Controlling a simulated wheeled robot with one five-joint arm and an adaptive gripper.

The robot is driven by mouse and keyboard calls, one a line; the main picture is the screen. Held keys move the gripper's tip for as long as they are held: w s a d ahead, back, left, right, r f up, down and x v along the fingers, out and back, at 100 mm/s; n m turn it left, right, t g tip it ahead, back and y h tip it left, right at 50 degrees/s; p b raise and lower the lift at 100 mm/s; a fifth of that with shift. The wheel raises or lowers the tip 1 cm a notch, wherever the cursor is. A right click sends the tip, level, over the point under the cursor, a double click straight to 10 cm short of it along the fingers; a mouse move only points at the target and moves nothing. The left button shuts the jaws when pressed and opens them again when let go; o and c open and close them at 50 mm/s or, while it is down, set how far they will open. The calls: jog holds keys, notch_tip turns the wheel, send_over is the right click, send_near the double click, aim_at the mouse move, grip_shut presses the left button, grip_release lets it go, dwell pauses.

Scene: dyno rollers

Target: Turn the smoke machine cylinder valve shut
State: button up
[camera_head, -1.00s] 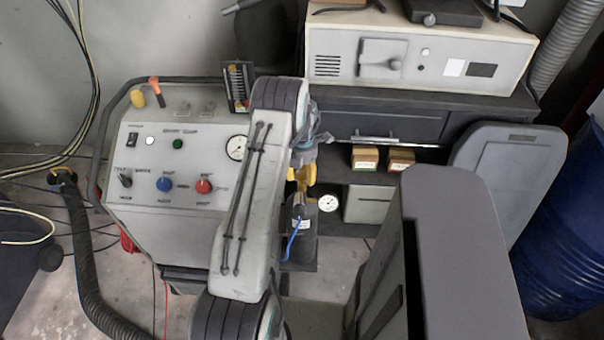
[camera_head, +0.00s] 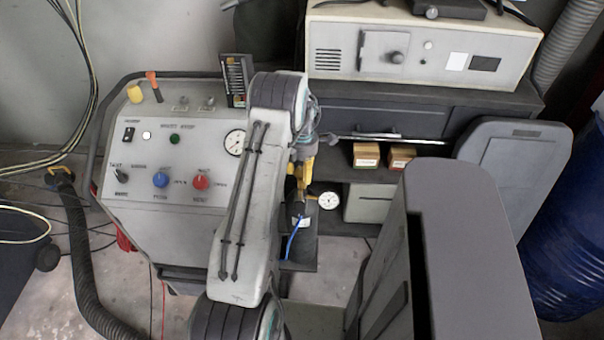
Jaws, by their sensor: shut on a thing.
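The smoke machine (camera_head: 200,235) is a light grey cabinet with knobs and a gauge, left of my arm. Its small dark cylinder (camera_head: 297,240) stands at its right side, with a blue hose and a round white gauge (camera_head: 328,200) beside its top. My gripper (camera_head: 304,172) points down over the cylinder top and is shut on the valve there, at the yellow part. My arm hides much of the fingers and the valve handle, so its turn position cannot be told.
A dark workbench (camera_head: 480,100) carries a cream box instrument (camera_head: 430,45). Two small cartons (camera_head: 366,155) sit on the shelf below. A blue drum (camera_head: 560,250) stands at the right. A corrugated hose (camera_head: 85,270) runs along the floor at the left.

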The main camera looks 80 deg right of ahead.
aim_at(303, 171)
jog(key=m+b, duration=0.2)
jog(key=m, duration=0.3)
jog(key=shift+a+f, duration=0.1)
jog(key=shift+m, duration=0.4)
jog(key=o, duration=1.2)
jog(key=shift+r, duration=0.2)
notch_tip(303, 171, up, 12)
jog(key=shift+f, duration=0.15)
jog(key=shift+s, duration=0.1)
dwell(0.7)
